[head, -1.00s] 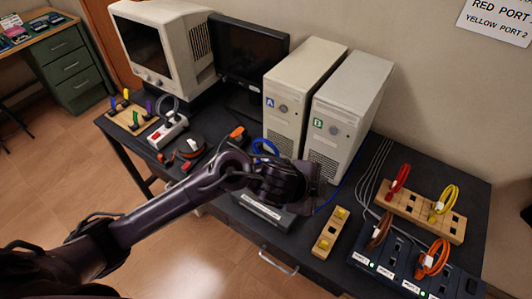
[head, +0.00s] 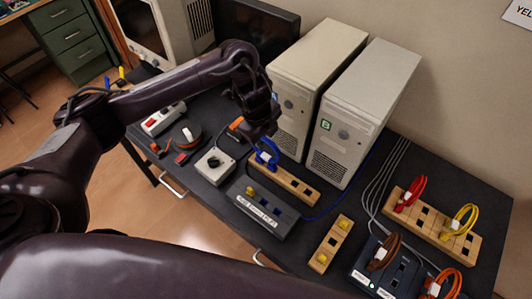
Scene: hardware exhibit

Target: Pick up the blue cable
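The blue cable (head: 268,153) is a small looped coil with a pale connector. It stands at the left end of a wooden block with square holes (head: 299,189), in front of the beige towers. A thin blue line also runs along the table from near the block toward the right tower. My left gripper (head: 262,135) points down just above and behind the coil, partly overlapping it in the picture. Its fingers are dark and mostly hidden, so I cannot tell whether they are open or touch the cable. My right gripper is out of view.
A grey switch box (head: 264,211) lies in front of the block. Two beige towers (head: 365,110) stand close behind. Red (head: 411,193), yellow (head: 460,222), brown (head: 384,250) and orange (head: 445,284) cables are at the right. A small wooden block (head: 331,243) lies between.

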